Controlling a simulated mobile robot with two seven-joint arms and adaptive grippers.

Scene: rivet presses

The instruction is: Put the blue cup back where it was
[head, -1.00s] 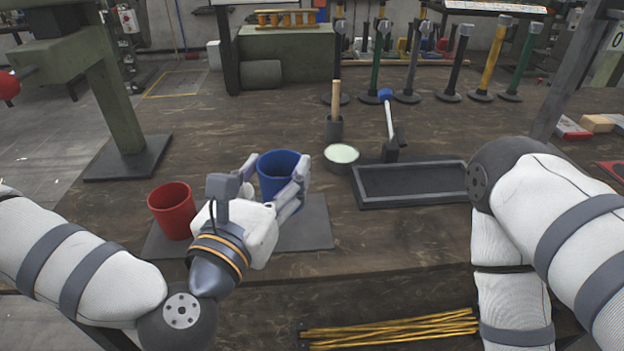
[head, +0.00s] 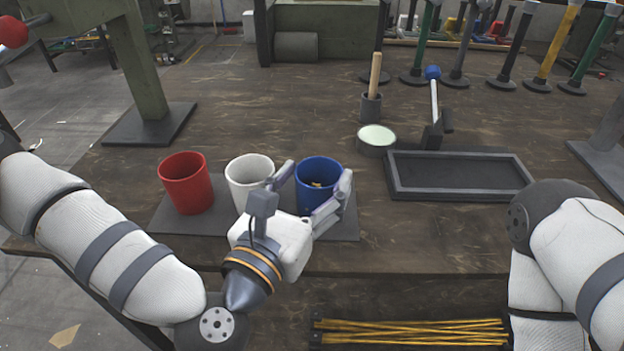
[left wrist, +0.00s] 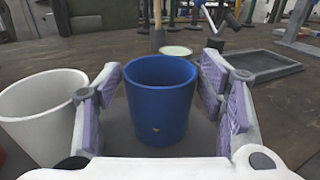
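The blue cup (head: 311,199) stands upright at the right end of a dark mat (head: 345,226), beside the white cup (head: 247,176) and the red cup (head: 187,184). Something small and yellowish shows inside it. My left gripper (head: 314,186) is open, with one finger on each side of the blue cup. In the left wrist view the blue cup (left wrist: 160,100) stands between the spread fingers (left wrist: 160,106), with gaps on both sides. The white cup (left wrist: 42,112) is just left of the left finger. My right arm shows at the right, but its gripper is out of view.
A round tin (head: 376,140), a holder with a wooden handle (head: 375,75), a blue-headed tool (head: 434,100) and a black tray (head: 460,192) stand behind and to the right. A green press post (head: 143,70) stands at the left. Open tabletop lies behind the cups.

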